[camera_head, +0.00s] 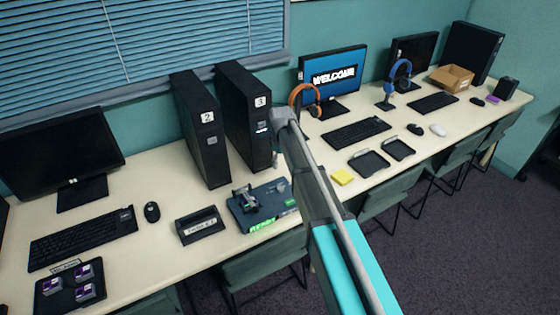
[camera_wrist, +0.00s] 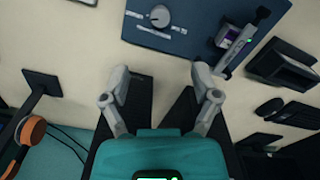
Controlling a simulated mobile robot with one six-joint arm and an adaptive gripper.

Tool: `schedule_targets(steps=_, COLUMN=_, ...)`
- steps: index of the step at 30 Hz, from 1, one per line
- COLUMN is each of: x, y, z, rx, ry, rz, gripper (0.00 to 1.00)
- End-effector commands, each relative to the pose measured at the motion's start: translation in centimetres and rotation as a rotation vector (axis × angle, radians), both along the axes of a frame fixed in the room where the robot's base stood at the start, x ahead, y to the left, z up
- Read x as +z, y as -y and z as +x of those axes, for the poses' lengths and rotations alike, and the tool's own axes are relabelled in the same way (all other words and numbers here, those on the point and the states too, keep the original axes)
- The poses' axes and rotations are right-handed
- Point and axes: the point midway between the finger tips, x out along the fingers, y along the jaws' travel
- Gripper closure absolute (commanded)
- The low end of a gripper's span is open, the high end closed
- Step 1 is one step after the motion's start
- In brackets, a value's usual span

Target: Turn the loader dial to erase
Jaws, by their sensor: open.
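The loader (camera_head: 250,212) is a flat blue-grey box on the desk, with a green READY display on its front. In the wrist view the loader (camera_wrist: 195,48) fills the upper part. Its round grey dial (camera_wrist: 159,16) shows near the top edge, with small pale labels around it. The lettering is too small to read, so I cannot tell the dial's setting. My gripper (camera_wrist: 160,78) is open and empty, its fingertips below the dial in the picture and apart from it. In the head view my arm hides most of the gripper.
Black towers marked 2 (camera_head: 205,135) and 3 (camera_head: 245,115) stand behind the loader. A small black labelled box (camera_head: 200,225) sits left of it. A tray (camera_head: 70,285) of purple cartridges lies front left. Orange headphones (camera_head: 305,98) and a yellow note pad (camera_head: 342,177) are to the right.

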Motion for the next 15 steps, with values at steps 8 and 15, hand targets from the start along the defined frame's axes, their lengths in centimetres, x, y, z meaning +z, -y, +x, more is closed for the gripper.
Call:
schedule_targets(steps=8, x=0.0, y=3.5, z=-2.8, rx=-0.107, ry=-0.001, rz=-0.001, gripper=0.21)
schedule_targets(steps=15, x=0.1, y=6.1, z=-4.9, rx=-0.199, ry=-0.001, rz=-0.001, gripper=0.21)
